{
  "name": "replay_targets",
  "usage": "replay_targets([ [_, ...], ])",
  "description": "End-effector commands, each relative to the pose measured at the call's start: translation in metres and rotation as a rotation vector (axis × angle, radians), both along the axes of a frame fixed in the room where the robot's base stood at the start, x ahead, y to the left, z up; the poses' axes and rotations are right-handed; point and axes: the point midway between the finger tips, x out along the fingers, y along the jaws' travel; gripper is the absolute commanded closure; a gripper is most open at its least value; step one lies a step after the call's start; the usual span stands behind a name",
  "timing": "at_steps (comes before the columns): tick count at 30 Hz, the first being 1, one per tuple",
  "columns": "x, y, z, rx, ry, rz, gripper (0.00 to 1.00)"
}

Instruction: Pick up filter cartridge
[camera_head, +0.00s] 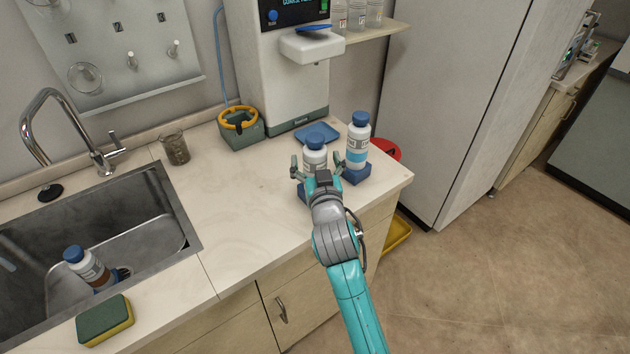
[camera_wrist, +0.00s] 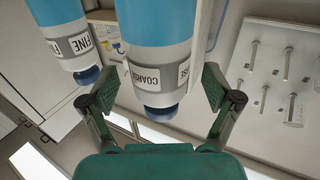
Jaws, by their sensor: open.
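My gripper (camera_head: 317,166) is open at the counter's right end, with its fingers on either side of a white cartridge with a blue cap (camera_head: 315,140). In the wrist view this cartridge (camera_wrist: 160,60) has a blue band and a label reading COARSE, and it lies between the open finger pads. Its lower part is hidden behind my gripper in the head view. A second cartridge (camera_head: 357,140) stands upright just to the right on a blue holder (camera_head: 356,173). The wrist view shows it at the left with a FINE label (camera_wrist: 81,45).
A third blue-capped bottle (camera_head: 87,267) leans in the sink (camera_head: 140,235). A blue tray (camera_head: 317,132) and a white machine (camera_head: 285,80) stand behind the cartridges. A beaker (camera_head: 174,148) and a sponge (camera_head: 105,320) are at the left. The middle counter is clear.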

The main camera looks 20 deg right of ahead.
Motion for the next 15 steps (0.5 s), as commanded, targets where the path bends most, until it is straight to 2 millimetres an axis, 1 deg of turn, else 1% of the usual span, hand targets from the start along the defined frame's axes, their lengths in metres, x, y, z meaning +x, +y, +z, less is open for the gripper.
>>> replay_targets([
  [1, 0.007, -0.002, 0.000, 0.000, 0.000, -0.001, 0.11],
  [4, 0.015, -0.003, 0.000, -0.001, 0.000, -0.001, 0.11],
  [12, 0.017, -0.003, 0.000, -0.001, 0.001, 0.000, 0.11],
  [13, 0.017, -0.003, 0.000, -0.001, 0.001, 0.000, 0.16],
  [14, 0.017, -0.003, 0.000, -0.001, 0.001, 0.000, 0.24],
  [15, 0.017, -0.003, 0.000, -0.001, 0.001, 0.000, 0.34],
])
